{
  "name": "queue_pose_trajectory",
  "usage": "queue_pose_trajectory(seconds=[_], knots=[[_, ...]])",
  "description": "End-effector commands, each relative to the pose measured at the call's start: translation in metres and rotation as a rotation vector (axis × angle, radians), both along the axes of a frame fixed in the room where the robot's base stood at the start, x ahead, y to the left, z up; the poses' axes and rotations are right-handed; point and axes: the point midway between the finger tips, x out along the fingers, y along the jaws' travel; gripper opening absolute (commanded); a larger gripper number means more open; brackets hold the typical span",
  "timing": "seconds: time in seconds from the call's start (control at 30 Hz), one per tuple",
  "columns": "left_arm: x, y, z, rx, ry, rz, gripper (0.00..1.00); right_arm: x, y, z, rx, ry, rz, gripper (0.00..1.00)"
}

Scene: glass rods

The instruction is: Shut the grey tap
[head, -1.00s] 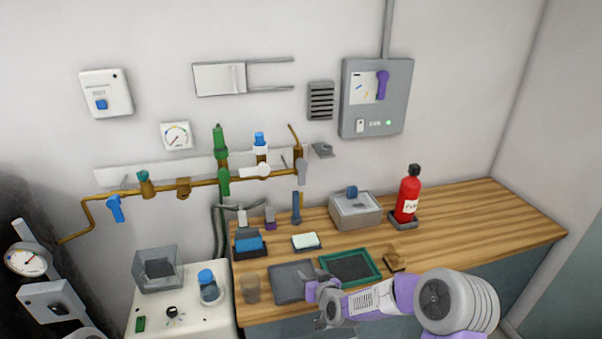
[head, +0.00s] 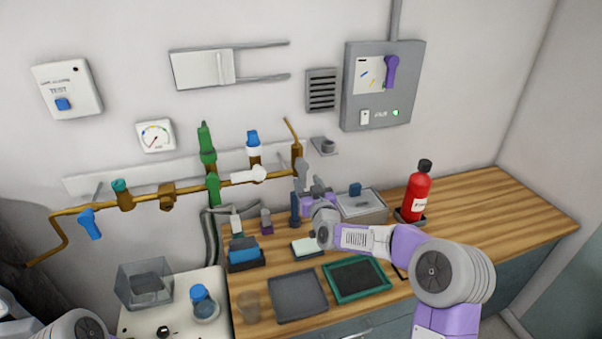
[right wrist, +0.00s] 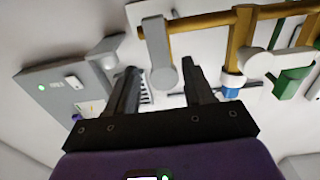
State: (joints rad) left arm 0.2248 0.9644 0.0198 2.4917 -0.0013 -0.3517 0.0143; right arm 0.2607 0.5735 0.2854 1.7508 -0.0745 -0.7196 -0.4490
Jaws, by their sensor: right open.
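The grey tap (head: 300,167) sits at the right end of the brass pipe on the back wall, its lever hanging down in the head view. In the right wrist view the grey tap (right wrist: 160,52) shows beyond and between my fingers, clear of both. My right gripper (head: 313,188) is open and empty, just below and slightly right of the tap. Its two fingers (right wrist: 163,88) are apart in the right wrist view. Any exact gap in depth to the lever is hard to tell. My left gripper is out of view; only part of my left arm shows at bottom left.
A white tap (head: 248,174), a green tap (head: 213,188) and a blue tap (head: 90,224) share the pipe. A grey wall bracket (head: 326,146) is right of the grey tap. A grey box (head: 362,207) and a red extinguisher (head: 415,196) stand on the bench.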

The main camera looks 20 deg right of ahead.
Motion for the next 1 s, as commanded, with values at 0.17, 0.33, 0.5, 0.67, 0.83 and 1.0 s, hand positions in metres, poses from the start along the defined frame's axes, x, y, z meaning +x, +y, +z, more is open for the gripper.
queue_pose_trajectory(seconds=[0.17, 0.33, 0.5, 0.67, 0.83, 1.0], knots=[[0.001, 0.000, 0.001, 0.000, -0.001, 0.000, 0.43, 0.026, 0.002, -0.001, 0.003, 0.002, 0.001, 0.52], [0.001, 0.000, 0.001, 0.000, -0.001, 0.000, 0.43, 0.043, 0.003, -0.001, 0.002, 0.001, 0.002, 0.52], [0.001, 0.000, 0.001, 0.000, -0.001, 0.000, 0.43, 0.050, 0.003, -0.001, 0.002, 0.001, 0.002, 0.52], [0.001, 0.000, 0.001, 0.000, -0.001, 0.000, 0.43, 0.052, 0.003, -0.001, 0.002, 0.002, 0.002, 0.52], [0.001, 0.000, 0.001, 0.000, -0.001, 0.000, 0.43, 0.051, 0.003, -0.001, 0.002, 0.002, 0.002, 0.48], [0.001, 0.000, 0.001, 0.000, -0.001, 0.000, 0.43, 0.051, 0.003, -0.001, 0.002, 0.002, 0.002, 0.21]])
